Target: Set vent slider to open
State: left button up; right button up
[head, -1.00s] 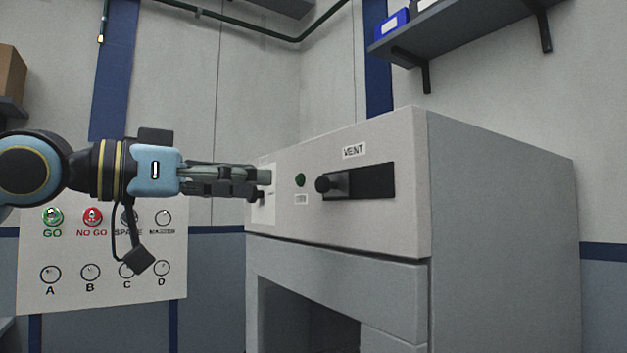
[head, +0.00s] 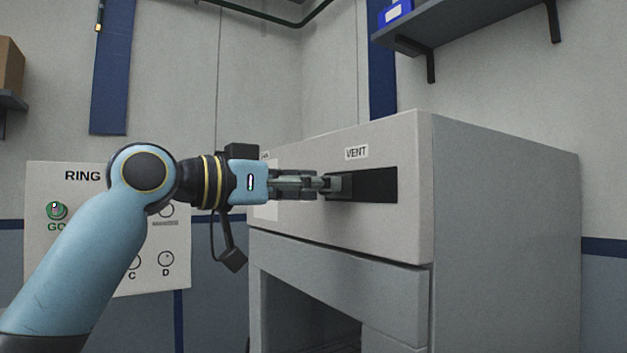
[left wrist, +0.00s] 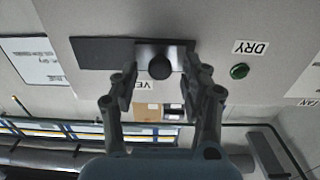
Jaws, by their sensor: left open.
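The vent slider (head: 346,184) is a grey block with a dark round knob, at the left end of a black slot (head: 376,186) under the VENT label (head: 356,153). My left gripper (head: 322,184) is right at the slider, and its fingers cover the knob in the head view. In the left wrist view the knob (left wrist: 160,67) lies between the two open fingers of my left gripper (left wrist: 160,76), one on each side, with a visible gap to each. The slot (left wrist: 98,52) runs away to the left there. My right gripper is not in view.
The slot is in the front of a grey housing (head: 505,230) with an open bay below. A green button (left wrist: 239,71) by a DRY label is beside the slider. A panel (head: 95,275) with labelled buttons hangs left, behind my arm. A shelf (head: 450,35) is above right.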

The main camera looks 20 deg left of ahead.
pick_arm(q)
jog(key=shift+c, duration=0.2)
grip_shut()
dwell(0.4)
